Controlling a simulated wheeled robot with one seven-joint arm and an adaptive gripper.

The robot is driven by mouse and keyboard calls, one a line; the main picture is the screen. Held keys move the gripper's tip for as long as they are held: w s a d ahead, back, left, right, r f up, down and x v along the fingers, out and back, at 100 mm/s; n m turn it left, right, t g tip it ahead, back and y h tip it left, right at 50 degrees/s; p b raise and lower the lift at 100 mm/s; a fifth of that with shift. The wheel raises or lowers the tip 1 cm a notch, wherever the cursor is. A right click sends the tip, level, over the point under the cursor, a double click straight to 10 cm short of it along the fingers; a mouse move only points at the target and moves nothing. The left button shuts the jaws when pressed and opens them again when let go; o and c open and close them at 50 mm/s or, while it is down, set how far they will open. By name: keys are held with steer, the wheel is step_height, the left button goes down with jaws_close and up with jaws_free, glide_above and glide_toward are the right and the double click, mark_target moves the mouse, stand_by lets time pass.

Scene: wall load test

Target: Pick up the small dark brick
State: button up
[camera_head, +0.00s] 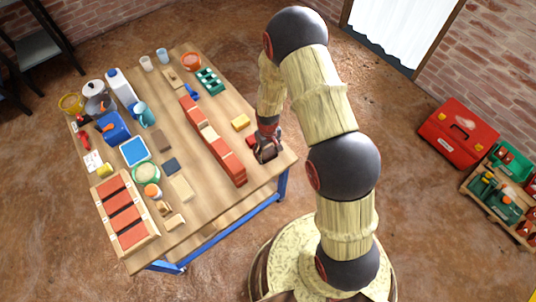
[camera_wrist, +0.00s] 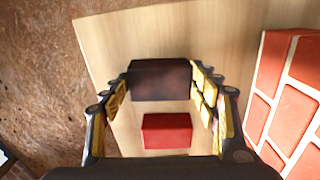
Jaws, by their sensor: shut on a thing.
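The small dark brick (camera_wrist: 160,80) is between the fingertips of my gripper (camera_wrist: 162,72) in the wrist view, with a finger against each end. My gripper is shut on it. In the head view my gripper (camera_head: 268,152) is low at the right end of the wooden table, and the brick cannot be made out clearly there. Whether the brick touches the table top cannot be told.
A small red block (camera_wrist: 167,131) lies close to the dark brick on the table (camera_head: 200,218). A brick wall model (camera_head: 222,155) stands to the left of my gripper, with a yellow block (camera_head: 240,122) nearby. Tools and containers crowd the table's left side.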

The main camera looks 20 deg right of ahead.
mark_target(268, 153)
steer(key=shift+c, duration=0.8)
steer(key=shift+r, duration=0.1)
steer(key=shift+r, duration=0.3)
steer(key=r, duration=0.1)
steer(key=r+p, duration=0.2)
steer(key=shift+s+r, duration=0.2)
steer(key=shift+s, duration=0.1)
steer(key=s+r+p, duration=0.2)
steer(key=s+r, duration=0.2)
steer(key=s, duration=0.2)
steer(key=s+a+r+p, duration=0.1)
steer(key=s+r+p, duration=0.1)
steer(key=s+r, duration=0.2)
steer(key=shift+s+a+r, duration=0.15)
steer(key=shift+s+r, duration=0.25)
steer(key=shift+s, duration=1.3)
